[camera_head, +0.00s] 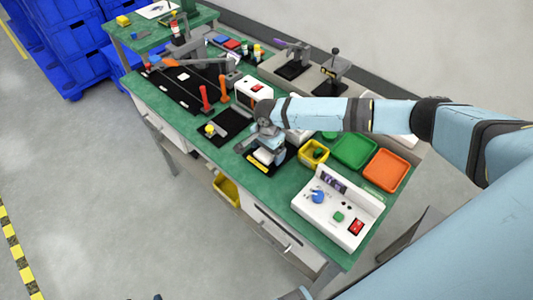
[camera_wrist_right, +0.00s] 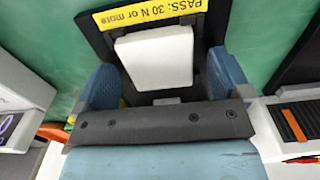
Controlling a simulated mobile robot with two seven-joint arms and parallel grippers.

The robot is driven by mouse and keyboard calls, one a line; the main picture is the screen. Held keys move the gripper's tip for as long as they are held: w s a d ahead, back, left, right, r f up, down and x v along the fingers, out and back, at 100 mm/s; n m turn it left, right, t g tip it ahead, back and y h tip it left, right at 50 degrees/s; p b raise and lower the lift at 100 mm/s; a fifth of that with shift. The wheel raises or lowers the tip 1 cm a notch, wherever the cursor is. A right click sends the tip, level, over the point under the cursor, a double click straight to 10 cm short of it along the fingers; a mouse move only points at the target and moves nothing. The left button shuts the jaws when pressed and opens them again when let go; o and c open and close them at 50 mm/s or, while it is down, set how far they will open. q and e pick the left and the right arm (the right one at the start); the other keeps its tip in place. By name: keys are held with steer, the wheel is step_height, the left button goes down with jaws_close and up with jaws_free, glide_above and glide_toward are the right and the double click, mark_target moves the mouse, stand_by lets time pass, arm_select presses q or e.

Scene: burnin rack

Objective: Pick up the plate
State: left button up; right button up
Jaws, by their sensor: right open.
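The plate (camera_wrist_right: 155,60) is a small white block-like piece in the right wrist view, lying over a black base (camera_wrist_right: 102,40) with a yellow label reading "PASS: 30 N or more". It also shows in the head view as a white patch (camera_head: 264,155) under my right gripper. My right gripper (camera_wrist_right: 163,80) is open. Its two blue fingers stand on either side of the plate's near end, with a gap visible on each side. Whether the fingertips are level with the plate I cannot tell. My left gripper is not in view.
Right of the gripper on the green bench (camera_head: 286,186) are a yellow bin (camera_head: 313,153), a green tray (camera_head: 355,150), an orange tray (camera_head: 385,171) and a white control box (camera_head: 333,213). Left are a black mat (camera_head: 228,127), orange-handled tools (camera_head: 223,90) and a white device (camera_head: 254,92).

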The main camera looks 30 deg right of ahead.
steer(key=shift+f, duration=0.1)
steer(key=shift+c, duration=0.3)
steer(key=c, duration=1)
steer(key=shift+o, duration=0.2)
